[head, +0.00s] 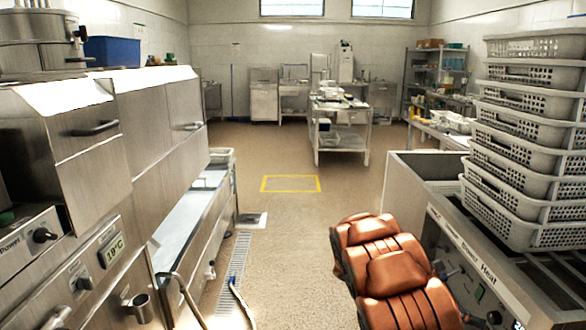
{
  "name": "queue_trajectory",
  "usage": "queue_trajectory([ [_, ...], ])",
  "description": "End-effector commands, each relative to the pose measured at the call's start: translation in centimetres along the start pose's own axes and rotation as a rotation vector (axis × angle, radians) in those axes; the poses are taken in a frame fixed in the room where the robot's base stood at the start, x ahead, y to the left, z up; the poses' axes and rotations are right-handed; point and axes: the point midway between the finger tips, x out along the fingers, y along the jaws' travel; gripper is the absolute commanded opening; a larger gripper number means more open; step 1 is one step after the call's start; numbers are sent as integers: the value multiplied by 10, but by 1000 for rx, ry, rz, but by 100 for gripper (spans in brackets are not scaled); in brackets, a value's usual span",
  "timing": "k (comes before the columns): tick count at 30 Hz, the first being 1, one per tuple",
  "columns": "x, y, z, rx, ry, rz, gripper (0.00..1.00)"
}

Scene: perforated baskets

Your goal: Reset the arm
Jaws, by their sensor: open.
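My gripper and its fingertips do not show in the head view. Orange-brown jointed segments, which look like my own arm, rise from the bottom edge right of centre. They stand close to the left side of the steel counter (410,190) on the right. A tall stack of white perforated baskets (520,190) stands on that counter. No basket is seen held.
Steel machines with handles (95,128) line the left side. A hose (240,300) lies by the floor drain (235,270). A yellow floor outline (290,184) marks the open middle aisle. A steel trolley (341,155) and shelves (437,75) stand farther back.

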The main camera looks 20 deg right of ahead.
Motion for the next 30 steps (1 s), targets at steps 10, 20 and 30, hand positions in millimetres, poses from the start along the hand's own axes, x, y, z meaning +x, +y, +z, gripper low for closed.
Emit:
queue_trajectory([
  [10,-35,-78,-26,373,219,-4,67],
  [20,-72,-141,-69,688,453,-40,67],
  [30,-117,-199,-122,962,712,-116,67],
])
